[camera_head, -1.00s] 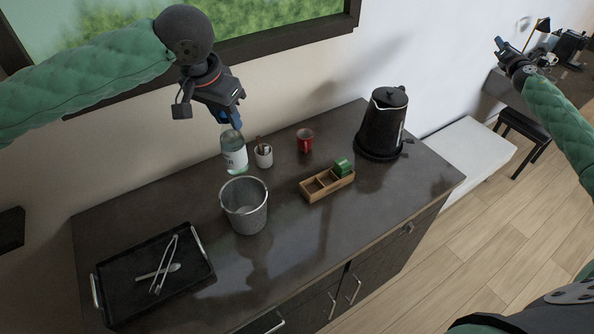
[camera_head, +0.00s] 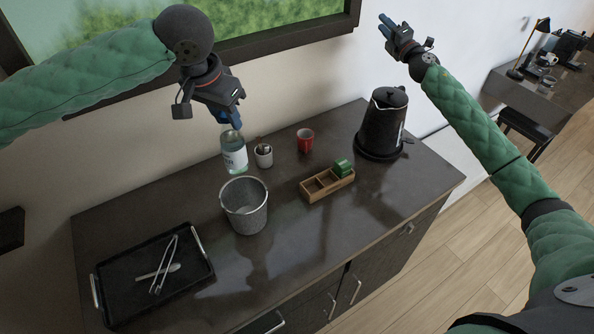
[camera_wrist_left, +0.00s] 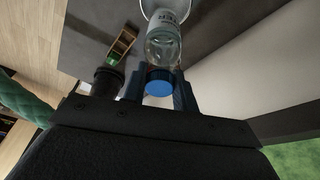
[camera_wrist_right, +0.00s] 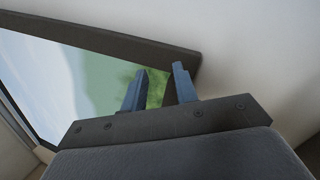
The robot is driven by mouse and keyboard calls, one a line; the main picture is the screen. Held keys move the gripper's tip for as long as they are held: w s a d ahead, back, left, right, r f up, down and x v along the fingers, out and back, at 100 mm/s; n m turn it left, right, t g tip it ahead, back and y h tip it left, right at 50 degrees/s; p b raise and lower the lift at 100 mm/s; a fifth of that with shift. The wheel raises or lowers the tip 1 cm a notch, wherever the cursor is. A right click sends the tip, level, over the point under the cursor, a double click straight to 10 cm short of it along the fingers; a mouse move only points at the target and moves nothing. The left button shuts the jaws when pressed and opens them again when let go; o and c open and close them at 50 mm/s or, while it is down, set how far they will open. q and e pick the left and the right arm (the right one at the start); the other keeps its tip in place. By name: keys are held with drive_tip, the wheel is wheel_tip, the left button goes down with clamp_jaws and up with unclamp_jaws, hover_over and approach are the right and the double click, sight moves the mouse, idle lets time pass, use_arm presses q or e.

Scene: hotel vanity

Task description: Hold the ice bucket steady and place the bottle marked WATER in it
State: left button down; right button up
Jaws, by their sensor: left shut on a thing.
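The clear bottle (camera_head: 234,154) with a white label hangs upright from my left gripper (camera_head: 229,118), above the counter and just behind the ice bucket. In the left wrist view the bottle (camera_wrist_left: 163,44) shows the end of the word WATER and a blue cap, with the fingers shut around its top. The grey metal ice bucket (camera_head: 246,212) stands upright on the counter; nothing shows inside it. My right gripper (camera_head: 386,24) is raised in the air above and behind the kettle. In the right wrist view its fingers (camera_wrist_right: 158,80) are apart and empty.
A black tray (camera_head: 112,300) with tongs and a spoon lies at the left of the dark counter (camera_head: 300,240).

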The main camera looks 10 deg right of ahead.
drive_tip(key=s+a+f+n+g+y, duration=0.3)
drive_tip(key=s+a+f+n+y, duration=0.15)
drive_tip(key=a, duration=0.55)
drive_tip(key=s+a+f+n+g+y, duration=0.35)
drive_tip(key=s+a+n, duration=0.25)
drive_tip(key=a, duration=0.5)
drive_tip(key=s+a+f+n+g, duration=0.4)
drive_tip(key=s+a+f+n, duration=0.3)
drive_tip(key=s, duration=0.4)
drive_tip(key=s+a+f+n+g, duration=0.5)
drive_tip(key=s+a+f+n, duration=0.15)
drive_tip(key=s+a, duration=0.35)
drive_tip(key=w+a+f+m, duration=0.1)
drive_tip(key=w+a+f, duration=0.3)
drive_tip(key=a, duration=0.4)
drive_tip(key=shift+a+f+h, duration=0.2)
drive_tip(key=shift+f+h, duration=0.2)
drive_tip(key=shift+f, duration=0.1)
drive_tip(key=shift+t, duration=0.25)
drive_tip(key=shift+c, duration=0.2)
drive_tip(key=shift+s, duration=0.1)
clamp_jaws()
